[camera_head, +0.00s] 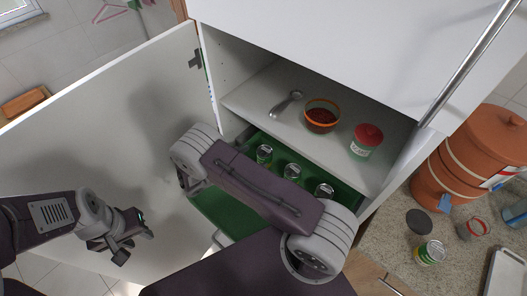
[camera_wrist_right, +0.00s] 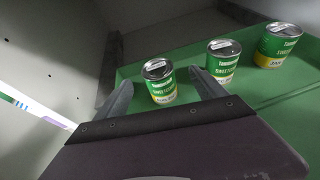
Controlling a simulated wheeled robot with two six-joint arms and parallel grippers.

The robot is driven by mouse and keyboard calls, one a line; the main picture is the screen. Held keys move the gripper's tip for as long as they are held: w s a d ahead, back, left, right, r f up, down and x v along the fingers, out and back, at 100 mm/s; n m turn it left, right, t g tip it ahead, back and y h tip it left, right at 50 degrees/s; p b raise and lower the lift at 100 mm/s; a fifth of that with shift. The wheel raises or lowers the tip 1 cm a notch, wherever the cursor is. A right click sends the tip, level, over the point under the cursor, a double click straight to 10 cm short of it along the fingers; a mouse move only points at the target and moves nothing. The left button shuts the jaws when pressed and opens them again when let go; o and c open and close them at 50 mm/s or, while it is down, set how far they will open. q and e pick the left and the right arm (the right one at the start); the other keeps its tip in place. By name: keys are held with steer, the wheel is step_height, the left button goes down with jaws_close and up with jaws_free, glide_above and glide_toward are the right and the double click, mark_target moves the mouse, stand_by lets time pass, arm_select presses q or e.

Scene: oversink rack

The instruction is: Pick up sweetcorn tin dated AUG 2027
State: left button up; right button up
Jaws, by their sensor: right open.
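Three green and yellow tins with silver lids stand in a row in a green tray (camera_head: 226,212) inside the cabinet. They are the left tin (camera_head: 264,154), the middle tin (camera_head: 292,171) and the right tin (camera_head: 324,190). In the right wrist view, the left tin (camera_wrist_right: 160,84) appears between the fingertips of my open right gripper (camera_wrist_right: 164,90), apparently just beyond them. The middle tin (camera_wrist_right: 223,62) and right tin (camera_wrist_right: 281,46) stand to its right. I cannot read any date clearly. My left gripper (camera_head: 123,243) is outside, before the open door; its jaw opening is unclear.
The shelf (camera_head: 251,96) above the tray holds a spoon (camera_head: 286,103), an orange-rimmed bowl (camera_head: 321,116) and a red-lidded can (camera_head: 366,141). The open door (camera_head: 100,140) is at left. Another green tin (camera_head: 431,252) stands on the counter near a terracotta container (camera_head: 470,155).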

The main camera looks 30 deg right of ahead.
mark_target(261, 153)
steer(key=x, duration=0.3)
steer(key=p+x, duration=0.1)
steer(key=shift+w+f, duration=0.15)
steer(key=shift+w, duration=0.15)
steer(key=p+x, duration=0.1)
steer(key=x, duration=0.1)
steer(key=shift+d+f, duration=0.3)
steer(key=shift+d, duration=0.2)
steer(key=shift+w+d+f, duration=0.1)
steer(key=shift+d+f, duration=0.1)
steer(key=shift+c, duration=0.7)
steer(key=shift+w, duration=0.1)
steer(key=c, duration=0.5)
steer(key=shift+a, duration=0.1)
steer(key=c, duration=1)
arm_select(q)
steer(key=r, duration=0.2)
steer(key=shift+w+d+r, duration=0.25)
steer(key=shift+d+r, duration=0.05)
steer(key=shift+r, duration=0.1)
arm_select(e)
steer(key=shift+c, duration=0.6)
